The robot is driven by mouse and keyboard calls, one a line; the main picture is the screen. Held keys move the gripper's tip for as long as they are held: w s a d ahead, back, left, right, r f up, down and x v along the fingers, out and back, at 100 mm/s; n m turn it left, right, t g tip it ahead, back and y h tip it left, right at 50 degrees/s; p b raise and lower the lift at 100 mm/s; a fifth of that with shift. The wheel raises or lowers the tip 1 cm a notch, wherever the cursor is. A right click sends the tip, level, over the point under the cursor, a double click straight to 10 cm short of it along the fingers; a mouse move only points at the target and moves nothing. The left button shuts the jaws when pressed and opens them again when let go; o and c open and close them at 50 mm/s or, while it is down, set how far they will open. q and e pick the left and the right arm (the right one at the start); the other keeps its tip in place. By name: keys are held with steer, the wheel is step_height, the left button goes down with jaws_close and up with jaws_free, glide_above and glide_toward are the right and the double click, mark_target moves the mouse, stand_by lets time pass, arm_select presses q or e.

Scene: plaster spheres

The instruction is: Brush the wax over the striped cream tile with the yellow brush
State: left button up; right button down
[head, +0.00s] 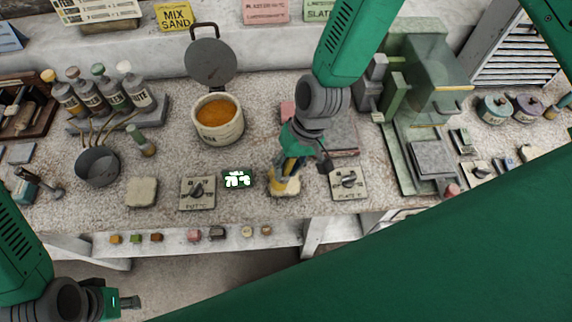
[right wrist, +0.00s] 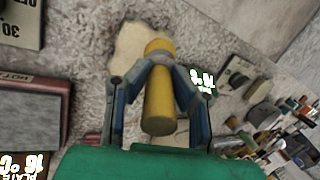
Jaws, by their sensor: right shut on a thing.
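My right gripper (head: 290,160) is shut on the yellow brush (right wrist: 159,100), which points down at a cream tile (head: 293,187) near the bench's front edge. The brush's lower end overlaps this tile in both views; I cannot tell whether it touches. The tile also shows in the right wrist view (right wrist: 128,48), partly hidden by the brush. A second cream tile (head: 142,191) lies further left. Stripes are not clear on either tile. The pot of amber wax (head: 217,111) stands behind, its lid raised. My left gripper (head: 128,302) is low at the left, off the bench; its opening is unclear.
A dial box (head: 197,193) and a small lit display (head: 237,180) sit left of the brush, another dial box (head: 348,183) right of it. A grey cup (head: 97,166) and several bottles (head: 113,94) stand left. A green press (head: 425,75) stands right.

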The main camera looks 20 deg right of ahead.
steer(key=shift+f, duration=0.1)
steer(key=shift+s+a+p, duration=0.3)
steer(key=shift+s+p, duration=0.05)
steer(key=shift+s, duration=0.55)
steer(key=shift+w+d, duration=0.3)
steer(key=shift+w, duration=0.6)
steer(key=shift+w+d, duration=0.25)
steer(key=shift+w, duration=0.65)
steer(key=shift+s, duration=0.1)
steer(key=shift+s+a, duration=0.25)
steer(key=shift+s, duration=0.5)
steer(key=shift+s+a, duration=0.3)
steer(key=shift+s, duration=0.65)
